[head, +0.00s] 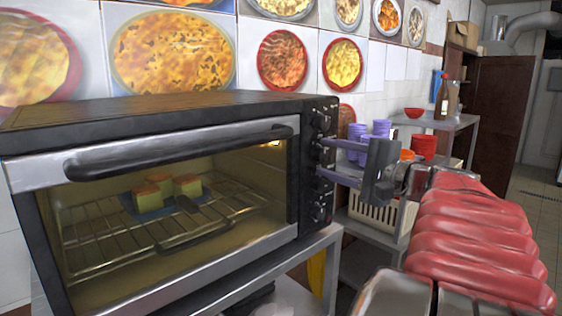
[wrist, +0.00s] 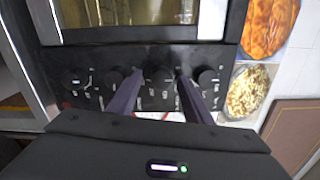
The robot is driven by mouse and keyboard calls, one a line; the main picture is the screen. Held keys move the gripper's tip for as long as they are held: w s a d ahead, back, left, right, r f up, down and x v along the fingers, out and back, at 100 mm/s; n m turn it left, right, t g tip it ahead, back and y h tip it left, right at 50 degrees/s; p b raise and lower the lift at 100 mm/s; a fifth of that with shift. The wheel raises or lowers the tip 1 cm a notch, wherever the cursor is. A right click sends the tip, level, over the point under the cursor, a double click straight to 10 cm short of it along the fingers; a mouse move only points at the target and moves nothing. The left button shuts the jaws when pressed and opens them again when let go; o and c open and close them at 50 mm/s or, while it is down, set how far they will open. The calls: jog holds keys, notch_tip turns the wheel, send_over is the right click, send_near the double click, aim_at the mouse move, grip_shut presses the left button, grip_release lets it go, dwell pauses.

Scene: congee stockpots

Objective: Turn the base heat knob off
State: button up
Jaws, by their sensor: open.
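A black toaster oven (head: 165,110) has a column of dark round knobs on its right-hand panel. Its lowest knob (head: 318,212) and top knob (head: 322,120) show in the head view. In the wrist view the knobs lie in a row, and one knob (wrist: 160,76) sits between my fingers. I cannot read the labels, so I cannot tell which knob is base heat. My gripper (head: 320,159) is open, its two purple fingers pointing at the panel above and below that knob. It also shows in the wrist view (wrist: 158,72). I cannot tell whether the fingers touch the knob.
The oven door is closed, with a light inside and bread-like pieces (head: 165,190) on a blue plate. Purple cups (head: 381,129), a red container (head: 423,148) and a cream basket (head: 375,215) stand behind my arm. A metal shelf (head: 445,123) is farther right.

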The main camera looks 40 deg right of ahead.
jog(key=s+d, duration=0.1)
jog(key=s, duration=1.2)
jog(key=shift+s, duration=0.35)
jog(key=shift+f, duration=0.1)
